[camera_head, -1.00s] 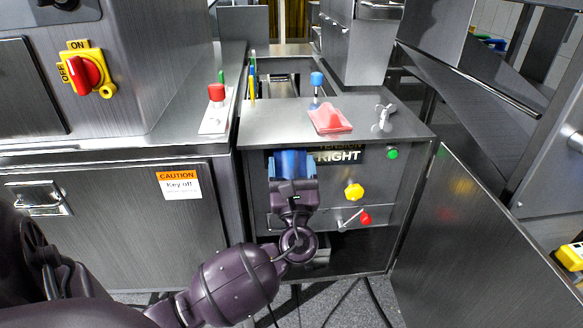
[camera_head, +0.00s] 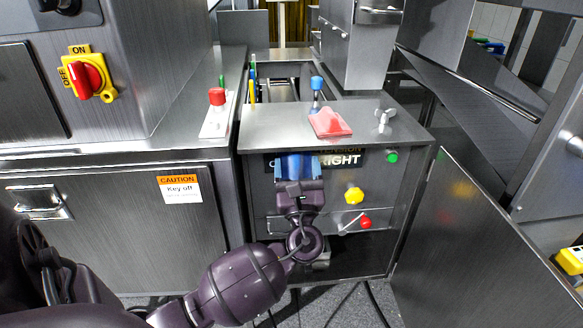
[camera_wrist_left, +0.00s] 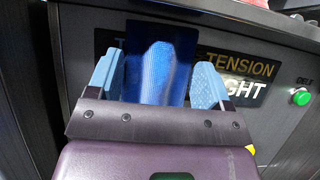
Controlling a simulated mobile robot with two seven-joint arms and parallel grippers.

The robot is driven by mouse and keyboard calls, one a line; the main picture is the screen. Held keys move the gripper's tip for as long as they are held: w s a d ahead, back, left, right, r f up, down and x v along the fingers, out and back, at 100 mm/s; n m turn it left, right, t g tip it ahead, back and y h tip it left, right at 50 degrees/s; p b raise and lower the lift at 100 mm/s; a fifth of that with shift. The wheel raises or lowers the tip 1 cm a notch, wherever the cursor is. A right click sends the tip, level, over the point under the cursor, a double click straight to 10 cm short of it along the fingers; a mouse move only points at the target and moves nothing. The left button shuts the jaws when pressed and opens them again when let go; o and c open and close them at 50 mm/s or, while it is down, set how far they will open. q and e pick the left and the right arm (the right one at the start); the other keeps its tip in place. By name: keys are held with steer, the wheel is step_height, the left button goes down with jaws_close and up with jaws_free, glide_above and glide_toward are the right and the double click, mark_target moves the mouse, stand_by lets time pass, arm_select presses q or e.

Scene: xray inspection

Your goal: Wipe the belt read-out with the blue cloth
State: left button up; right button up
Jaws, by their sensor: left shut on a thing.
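My left gripper (camera_head: 298,165) is in front of the left part of the read-out. It is shut on the blue cloth (camera_wrist_left: 165,65), which stands between its blue fingers against or very near the panel; contact is hard to tell. My right gripper is not in view.
A green button (camera_head: 391,157) is right of the read-out; a yellow knob (camera_head: 353,195) and a red-handled crank (camera_head: 363,222) are below. An open metal door (camera_head: 480,235) stands at right.

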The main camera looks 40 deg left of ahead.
arm_select(q)
steer(key=shift+w+d, duration=0.9)
steer(key=shift+w, duration=0.1)
steer(key=shift+w+d, duration=0.6)
steer(key=shift+w, duration=0.2)
steer(key=shift+w+d, duration=0.6)
steer(key=shift+w, duration=0.2)
steer(key=shift+w+d, duration=2.45)
steer(key=shift+w, duration=0.4)
steer(key=shift+s+a+p, duration=0.55)
steer(key=shift+s+a, duration=0.8)
steer(key=shift+s, duration=0.2)
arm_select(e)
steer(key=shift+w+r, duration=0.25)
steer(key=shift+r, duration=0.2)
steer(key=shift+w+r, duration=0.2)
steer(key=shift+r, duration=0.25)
arm_select(q)
steer(key=shift+s+a+p, duration=0.65)
steer(key=shift+s+a, duration=0.6)
steer(key=shift+s, duration=0.25)
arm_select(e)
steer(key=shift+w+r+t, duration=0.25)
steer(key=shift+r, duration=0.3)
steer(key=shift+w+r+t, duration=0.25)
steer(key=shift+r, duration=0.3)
